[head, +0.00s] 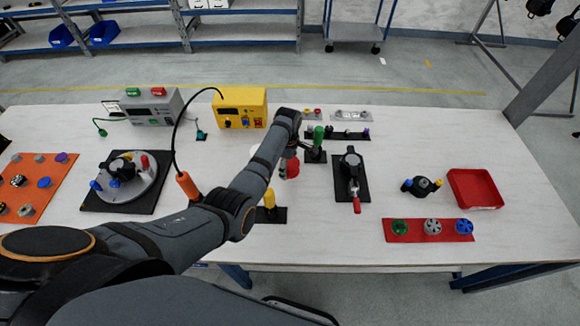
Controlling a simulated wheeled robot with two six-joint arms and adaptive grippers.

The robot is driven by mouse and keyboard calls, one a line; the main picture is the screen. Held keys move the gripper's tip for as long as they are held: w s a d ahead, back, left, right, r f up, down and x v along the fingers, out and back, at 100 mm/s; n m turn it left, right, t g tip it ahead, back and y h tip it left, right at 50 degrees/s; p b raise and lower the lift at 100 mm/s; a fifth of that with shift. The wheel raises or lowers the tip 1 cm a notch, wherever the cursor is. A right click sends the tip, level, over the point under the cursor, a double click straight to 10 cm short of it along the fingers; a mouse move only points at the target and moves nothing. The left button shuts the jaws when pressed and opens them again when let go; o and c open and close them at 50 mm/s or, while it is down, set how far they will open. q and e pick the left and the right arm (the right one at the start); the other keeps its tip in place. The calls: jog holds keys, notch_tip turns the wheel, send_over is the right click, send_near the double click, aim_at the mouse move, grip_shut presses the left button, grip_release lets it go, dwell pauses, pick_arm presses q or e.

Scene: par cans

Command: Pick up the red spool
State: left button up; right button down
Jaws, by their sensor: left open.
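The red spool (292,168) stands near the middle of the white table, just right of my left forearm, which hides part of it and its base. My left gripper (309,147) points down above and slightly right of the red spool, and is open. A green spool (318,134) on a black base (315,157) is close beside the gripper fingers; whether they touch it I cannot tell. A yellow spool (269,198) stands on another black base, nearer to me. My right gripper is not in view.
A black mat with a dark red-handled tool (356,204) lies right of the spools. Farther right are a red tray (474,188) and a red mat (391,236) with several wheel-like parts. A yellow box (255,96) and a grey device (172,97) stand at the back left.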

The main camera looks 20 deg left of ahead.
pick_arm(q)
jog(key=c, duration=1.2)
jog(key=shift+o, duration=0.2)
notch_tip(320, 180, up, 10)
jog(key=shift+r, duration=0.1)
